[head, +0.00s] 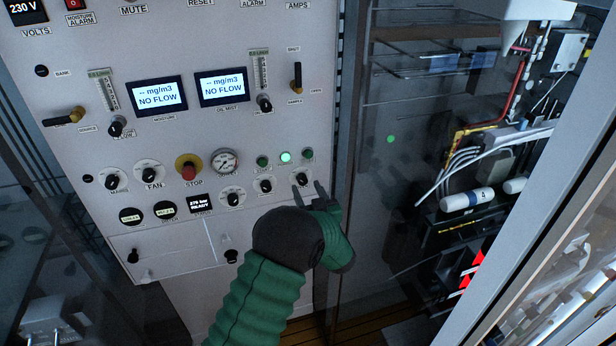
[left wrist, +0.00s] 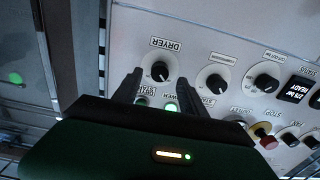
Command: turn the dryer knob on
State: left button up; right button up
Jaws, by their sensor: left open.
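The dryer knob (head: 302,179) is a small black knob on a white round plate, at the lower right of the grey panel. In the left wrist view the knob (left wrist: 160,71) sits beside its upside-down "DRYER" label. My left gripper (head: 308,191) is open, with its two fingers spread at the knob. In the left wrist view the fingertips (left wrist: 158,82) lie on either side of the knob's plate, with a gap to the knob on both sides. Contact cannot be made out. My right gripper is not in view.
A green lit lamp (head: 286,157) is just above. The panel's right edge borders a glass-fronted cabinet (head: 390,200) holding wiring.

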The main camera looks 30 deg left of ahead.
aim_at(301, 183)
pick_arm(q)
jog(key=x, duration=0.3)
jog(key=shift+s+a+p, duration=0.1)
jog(key=shift+a+p, duration=0.25)
jog(key=shift+a, duration=0.2)
jog(key=shift+s+d+r, duration=0.1)
jog(key=shift+d+r, duration=0.15)
jog(key=shift+d, duration=0.75)
jog(key=shift+d+r, duration=0.1)
jog(key=shift+d, duration=0.2)
jog(key=shift+c, duration=2.4)
jog(key=shift+a, duration=0.1)
jog(key=shift+c, duration=1.4)
jog(key=shift+s+a, duration=0.2)
jog(key=shift+a, duration=0.4)
grip_shut()
jog(key=shift+d, duration=0.1)
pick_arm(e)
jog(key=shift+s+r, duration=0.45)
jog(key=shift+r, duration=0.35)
